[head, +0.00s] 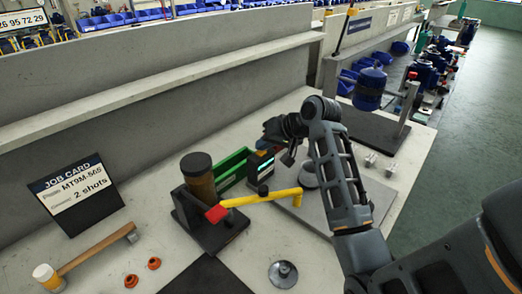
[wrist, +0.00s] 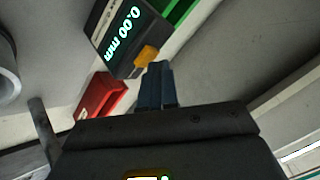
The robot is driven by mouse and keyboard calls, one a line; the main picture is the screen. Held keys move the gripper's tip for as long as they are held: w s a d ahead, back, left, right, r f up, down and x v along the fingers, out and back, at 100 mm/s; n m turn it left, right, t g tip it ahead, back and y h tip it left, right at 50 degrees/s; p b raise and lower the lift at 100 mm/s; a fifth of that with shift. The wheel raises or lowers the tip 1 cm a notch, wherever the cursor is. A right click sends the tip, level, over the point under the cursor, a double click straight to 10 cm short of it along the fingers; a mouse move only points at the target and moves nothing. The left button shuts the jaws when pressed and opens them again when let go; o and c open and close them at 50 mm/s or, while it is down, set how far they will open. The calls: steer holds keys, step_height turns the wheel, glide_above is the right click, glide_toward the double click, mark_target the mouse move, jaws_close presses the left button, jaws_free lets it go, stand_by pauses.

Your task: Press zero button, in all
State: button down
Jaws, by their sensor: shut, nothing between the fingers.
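In the wrist view the readout (wrist: 124,30) shows "0.00 mm". An orange-yellow button (wrist: 146,55) sits at its lower corner. My gripper (wrist: 157,68) has its two dark blue fingers closed together and empty, with the tips right at this button. I cannot tell whether they touch it.
A red block (wrist: 100,95) lies close beside the fingers. A yellow lever with a red end (head: 262,198) crosses in front of the readout. A job card (head: 76,193) stands farther left.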

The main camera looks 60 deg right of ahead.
mark_target(264, 152)
steer(key=shift+r+p, duration=0.85)
steer(key=shift+p, duration=0.15)
steer(key=shift+r+p, duration=1.2)
steer(key=shift+r, duration=1.3)
